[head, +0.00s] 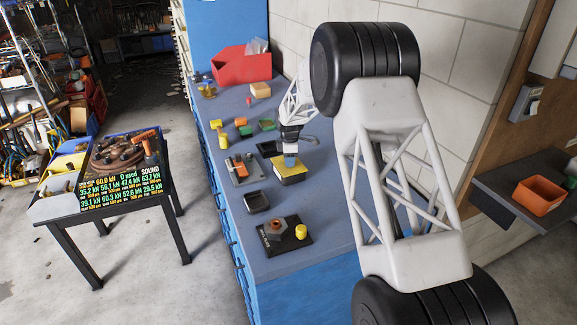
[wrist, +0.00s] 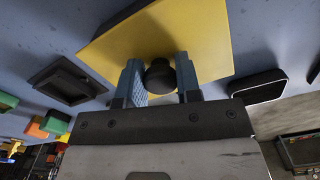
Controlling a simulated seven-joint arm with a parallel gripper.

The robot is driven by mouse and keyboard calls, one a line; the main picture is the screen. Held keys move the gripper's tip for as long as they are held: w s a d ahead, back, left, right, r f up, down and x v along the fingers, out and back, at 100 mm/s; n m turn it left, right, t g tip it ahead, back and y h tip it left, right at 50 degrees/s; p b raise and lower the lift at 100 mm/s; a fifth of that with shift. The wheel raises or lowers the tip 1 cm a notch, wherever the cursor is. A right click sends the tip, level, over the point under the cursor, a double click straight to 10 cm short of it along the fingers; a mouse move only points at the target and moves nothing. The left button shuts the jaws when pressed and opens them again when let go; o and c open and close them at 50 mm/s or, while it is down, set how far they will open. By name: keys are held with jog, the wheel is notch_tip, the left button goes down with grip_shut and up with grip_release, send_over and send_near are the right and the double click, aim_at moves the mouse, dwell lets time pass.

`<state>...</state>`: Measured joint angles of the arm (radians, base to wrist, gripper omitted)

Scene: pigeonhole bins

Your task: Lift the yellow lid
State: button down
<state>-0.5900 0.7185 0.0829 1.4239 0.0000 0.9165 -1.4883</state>
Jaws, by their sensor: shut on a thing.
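The yellow lid (head: 297,171) is a flat square plate on the blue-grey bench in the head view. A dark bin rim shows just below its front edge; I cannot tell whether the lid rests on it or is slightly clear. In the wrist view the yellow lid (wrist: 205,35) has a round black knob (wrist: 159,77) in its middle. My gripper (wrist: 158,80) has its two blue fingers on either side of this knob and is shut on it. In the head view my gripper (head: 290,158) points down at the lid, hiding its middle.
Open dark bins (head: 257,201) (head: 270,148) stand in front of and behind the lid. A board with an orange part (head: 238,167) lies left, and a black base with a yellow cylinder (head: 300,231) nearer. A red bin (head: 240,67) stands at the back. Small coloured blocks lie between.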

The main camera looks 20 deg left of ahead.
jog(key=shift+r, duration=0.1)
jog(key=shift+r, duration=0.85)
jog(key=shift+s+r, duration=0.1)
jog(key=shift+r, duration=0.8)
jog(key=s+d+r, duration=0.1)
jog(key=s+d, duration=0.7)
jog(key=s, duration=0.5)
jog(key=shift+d+r, duration=0.15)
jog(key=shift+d, duration=0.25)
